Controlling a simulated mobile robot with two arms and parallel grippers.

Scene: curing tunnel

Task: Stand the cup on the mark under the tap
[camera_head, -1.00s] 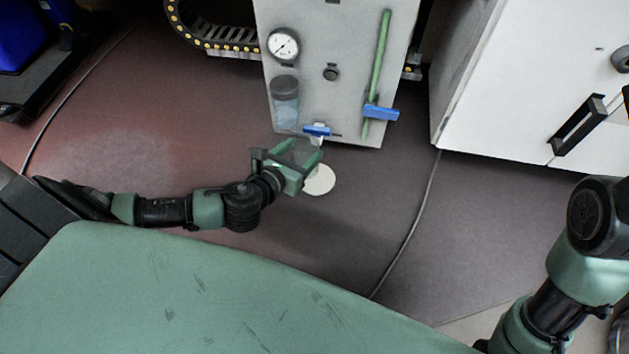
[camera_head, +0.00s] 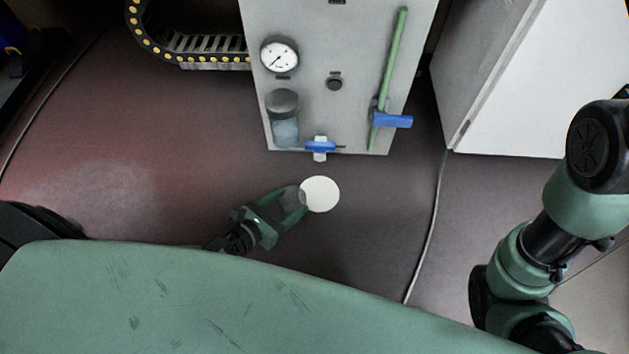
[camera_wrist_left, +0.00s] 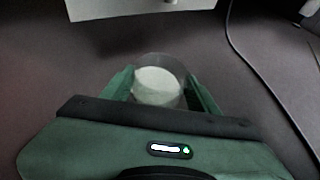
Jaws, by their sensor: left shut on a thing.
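A clear, see-through cup (camera_head: 289,197) is between the fingers of my left gripper (camera_head: 291,202), which is shut on it. In the head view the cup overlaps the left edge of the white round mark (camera_head: 324,195). The left wrist view shows the cup (camera_wrist_left: 173,63) between the fingers (camera_wrist_left: 160,92), with the white mark (camera_wrist_left: 157,87) seen through it. I cannot tell whether the cup touches the floor. The tap (camera_head: 320,147) has a blue handle and sits low on the grey panel, above the mark in the picture. My right gripper is out of view.
The grey panel (camera_head: 350,40) carries a gauge (camera_head: 279,54), a jar (camera_head: 284,118) and a green pipe with a blue lever (camera_head: 391,121). A white cabinet (camera_head: 535,80) stands at right. A cable (camera_head: 434,220) runs along the floor.

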